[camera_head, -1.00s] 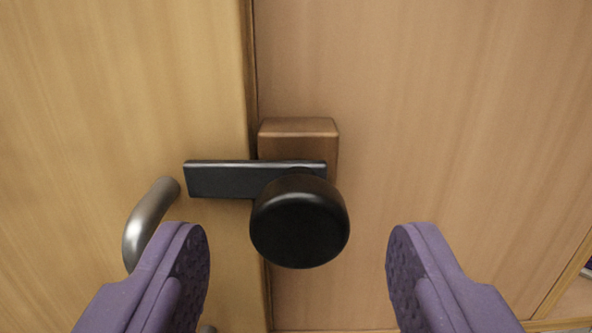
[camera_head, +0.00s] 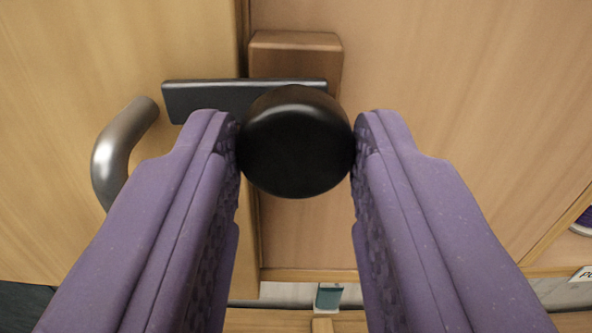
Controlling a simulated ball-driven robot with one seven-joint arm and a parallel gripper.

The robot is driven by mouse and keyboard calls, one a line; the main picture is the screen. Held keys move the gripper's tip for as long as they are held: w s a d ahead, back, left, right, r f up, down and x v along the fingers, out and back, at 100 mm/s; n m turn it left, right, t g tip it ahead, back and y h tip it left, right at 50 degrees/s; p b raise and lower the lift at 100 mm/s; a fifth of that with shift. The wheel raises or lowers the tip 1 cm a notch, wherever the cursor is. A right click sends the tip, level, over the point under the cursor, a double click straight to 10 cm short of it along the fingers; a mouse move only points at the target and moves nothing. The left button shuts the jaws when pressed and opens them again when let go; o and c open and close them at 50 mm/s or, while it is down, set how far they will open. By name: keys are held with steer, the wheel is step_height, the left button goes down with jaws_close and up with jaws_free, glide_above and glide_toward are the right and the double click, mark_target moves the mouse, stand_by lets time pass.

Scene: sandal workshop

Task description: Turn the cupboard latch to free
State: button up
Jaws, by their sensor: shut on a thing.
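The cupboard latch has a round black knob (camera_head: 296,142) and a flat dark bar (camera_head: 215,97). The bar lies level and reaches left across the seam, over the edge of the left door (camera_head: 60,200). A brown wooden block (camera_head: 295,57) sits behind the bar on the right panel (camera_head: 440,90). My gripper (camera_head: 296,150) has its two purple fingers on either side of the knob, and their tips are shut on it. The knob hides the bar's right part and pivot.
A curved metal handle (camera_head: 118,150) stands out from the left door, close to my left finger. A small teal object (camera_head: 329,296) shows below the panel between my fingers. A white label (camera_head: 582,274) is at the lower right edge.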

steer(key=n+b, duration=0.1)
steer(key=n, duration=0.2)
steer(key=shift+b, duration=0.35)
steer(key=n, duration=1)
steer(key=shift+n, duration=2.1)
steer(key=o, duration=1)
steer(key=shift+o, duration=0.2)
